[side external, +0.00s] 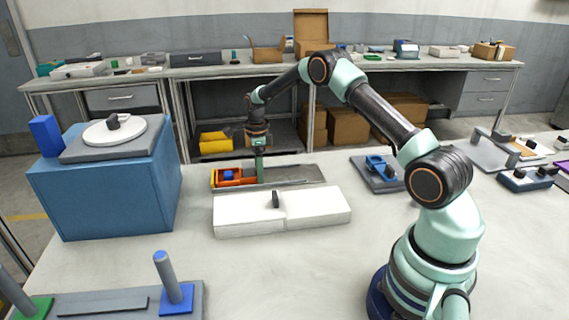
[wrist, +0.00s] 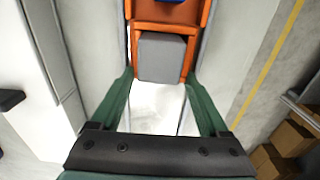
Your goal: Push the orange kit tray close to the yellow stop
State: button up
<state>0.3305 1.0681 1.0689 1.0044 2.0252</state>
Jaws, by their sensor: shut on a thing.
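The orange kit tray (side external: 238,183) sits at the left end of a grey track (side external: 300,175), with a blue block (side external: 228,175) in it. The yellow stop (side external: 212,179) stands at the track's left end, beside the tray's far end; any gap is too small to tell. My gripper (side external: 259,179) is lowered at the tray's right end. In the wrist view my gripper (wrist: 159,77) has its green fingers on either side of the near end of the tray (wrist: 188,55), shut on it. A grey block (wrist: 162,57) fills the near compartment. The stop is out of the wrist view.
A white box-like block (side external: 245,217) with a dark knob lies just in front of the track. A blue cabinet (side external: 110,195) stands to the left. A blue fixture (side external: 380,172) lies to the right. The track right of my gripper is clear.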

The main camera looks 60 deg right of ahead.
jog(key=shift+a, duration=0.1)
jog(key=o, duration=1.4)
notch_tip(320, 180, up, 12)
jog(key=shift+r, duration=0.1)
